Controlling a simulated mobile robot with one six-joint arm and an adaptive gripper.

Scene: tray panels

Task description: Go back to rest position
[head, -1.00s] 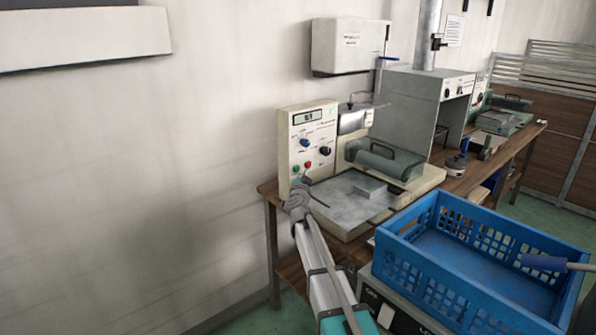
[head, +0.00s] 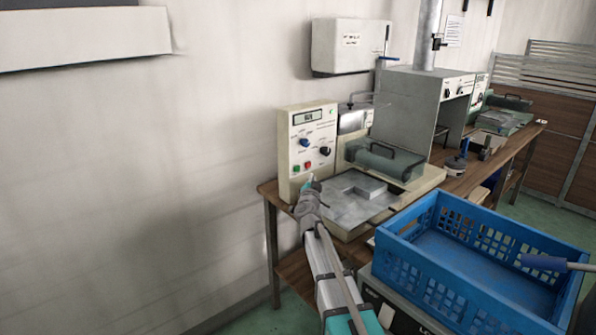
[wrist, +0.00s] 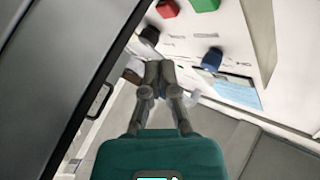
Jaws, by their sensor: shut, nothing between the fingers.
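My gripper (head: 309,186) is in front of the lower part of the cream control panel (head: 308,130), just left of the grey metal plate. In the wrist view my gripper (wrist: 159,66) has its two grey fingers together, with nothing between them. The fingers point toward the panel face, which shows a red button (wrist: 167,8), a green button (wrist: 204,4), a dark knob, a blue knob (wrist: 212,58) and a pale blue display (wrist: 228,88). Whether the fingertips touch the panel cannot be told.
A flat grey plate with a raised block (head: 365,186) lies right of my gripper, before a green-grey roller unit (head: 384,162). A blue crate (head: 400,262) stands right of my arm. A grey cabinet (head: 415,110) is behind. Open space lies left, by the bare wall.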

